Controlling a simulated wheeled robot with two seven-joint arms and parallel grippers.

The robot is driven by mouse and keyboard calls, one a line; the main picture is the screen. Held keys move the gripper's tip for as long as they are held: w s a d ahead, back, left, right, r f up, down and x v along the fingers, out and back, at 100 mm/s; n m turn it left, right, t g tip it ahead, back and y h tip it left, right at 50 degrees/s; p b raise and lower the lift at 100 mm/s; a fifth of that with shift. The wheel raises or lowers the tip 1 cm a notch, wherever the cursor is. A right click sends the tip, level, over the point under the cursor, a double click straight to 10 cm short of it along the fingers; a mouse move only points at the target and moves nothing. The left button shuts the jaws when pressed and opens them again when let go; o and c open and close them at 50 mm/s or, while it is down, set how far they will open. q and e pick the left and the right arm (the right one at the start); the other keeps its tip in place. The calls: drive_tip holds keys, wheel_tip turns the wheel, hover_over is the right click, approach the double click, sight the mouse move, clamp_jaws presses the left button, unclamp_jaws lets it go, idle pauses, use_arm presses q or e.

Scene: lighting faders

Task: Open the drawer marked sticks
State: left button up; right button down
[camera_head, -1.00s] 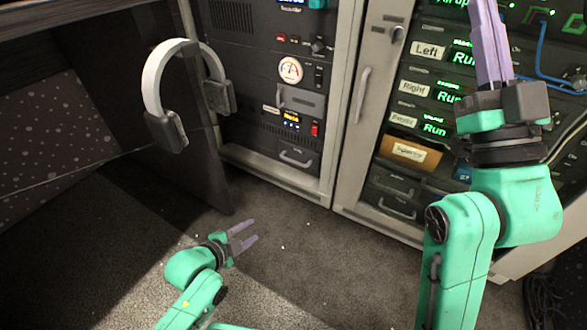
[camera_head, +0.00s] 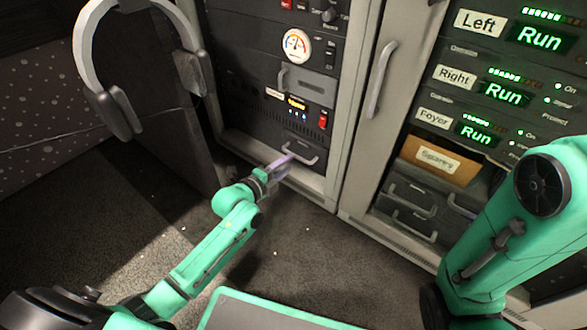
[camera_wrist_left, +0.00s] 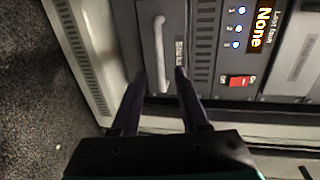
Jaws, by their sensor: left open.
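A dark drawer (camera_head: 303,146) with a pale bar handle (camera_head: 312,160) sits at the bottom of the left rack and looks shut. In the left wrist view the drawer front (camera_wrist_left: 143,35) carries a small label (camera_wrist_left: 179,50), too small to read surely. My left gripper (camera_head: 283,163) is at the drawer, open. In the left wrist view its fingertips (camera_wrist_left: 160,73) show on either side of the lower end of the handle (camera_wrist_left: 160,45); I cannot tell whether they touch it. My right arm shows at the right, but its gripper is out of view.
Headphones (camera_head: 92,75) hang at the left. A red switch (camera_head: 323,120) is just above the drawer. The right rack holds more small drawers (camera_head: 411,222) and an orange box (camera_head: 440,160).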

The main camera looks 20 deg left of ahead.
use_arm(q)
drive_tip(key=b+x, duration=0.1)
drive_tip(key=x, duration=0.3)
drive_tip(key=shift+s+r, duration=0.1)
clamp_jaws()
idle(1.3)
